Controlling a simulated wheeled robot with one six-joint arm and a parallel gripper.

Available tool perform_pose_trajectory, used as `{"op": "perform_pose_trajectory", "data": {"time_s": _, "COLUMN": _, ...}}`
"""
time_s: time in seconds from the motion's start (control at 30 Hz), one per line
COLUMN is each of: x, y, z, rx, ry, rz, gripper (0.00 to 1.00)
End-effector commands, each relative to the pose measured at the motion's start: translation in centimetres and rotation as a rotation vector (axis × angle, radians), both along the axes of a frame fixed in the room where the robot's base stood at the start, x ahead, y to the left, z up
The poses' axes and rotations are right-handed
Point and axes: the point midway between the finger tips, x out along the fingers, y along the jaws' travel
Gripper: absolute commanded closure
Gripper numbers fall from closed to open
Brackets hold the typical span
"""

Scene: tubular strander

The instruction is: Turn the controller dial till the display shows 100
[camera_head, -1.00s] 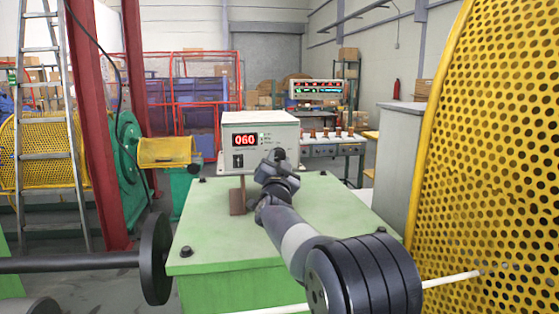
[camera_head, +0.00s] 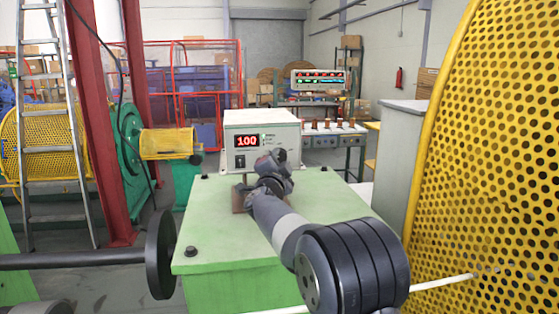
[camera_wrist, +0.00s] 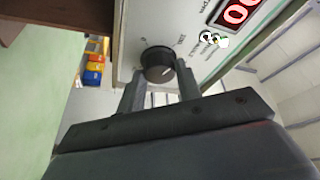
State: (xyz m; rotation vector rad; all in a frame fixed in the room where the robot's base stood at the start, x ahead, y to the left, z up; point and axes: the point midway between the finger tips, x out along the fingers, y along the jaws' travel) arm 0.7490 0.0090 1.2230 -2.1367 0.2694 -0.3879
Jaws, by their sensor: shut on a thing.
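In the head view my arm's wrist hides the dial.
The green cabinet top (camera_head: 330,210) around the box is mostly clear, with bolts at its corners. A yellow perforated guard (camera_head: 490,150) stands close on the right, beside a grey cabinet (camera_head: 405,150). A black disc on a shaft (camera_head: 160,255) is at left.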

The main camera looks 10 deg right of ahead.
Motion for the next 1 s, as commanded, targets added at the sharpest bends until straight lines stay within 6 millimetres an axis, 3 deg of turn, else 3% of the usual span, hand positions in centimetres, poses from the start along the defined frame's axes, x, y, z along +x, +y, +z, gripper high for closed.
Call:
{"op": "perform_pose_trajectory", "data": {"time_s": 0.27, "x": 0.0, "y": 0.0, "z": -0.1, "rx": 0.0, "ry": 0.001, "rz": -0.001, "gripper": 0.9}}
{"op": "perform_pose_trajectory", "data": {"time_s": 0.3, "x": 0.0, "y": 0.0, "z": -0.1, "rx": 0.0, "ry": 0.001, "rz": -0.001, "gripper": 0.65}}
{"op": "perform_pose_trajectory", "data": {"time_s": 0.53, "x": 0.0, "y": 0.0, "z": 0.0, "rx": -0.001, "ry": 0.0, "rz": 0.0, "gripper": 0.47}}
{"op": "perform_pose_trajectory", "data": {"time_s": 0.83, "x": -0.2, "y": 0.1, "z": -0.1, "rx": -0.001, "ry": 0.0, "rz": 0.0, "gripper": 0.45}}
{"op": "perform_pose_trajectory", "data": {"time_s": 1.0, "x": -1.7, "y": 0.7, "z": -0.4, "rx": 0.0, "ry": 0.0, "rz": 0.001, "gripper": 0.45}}
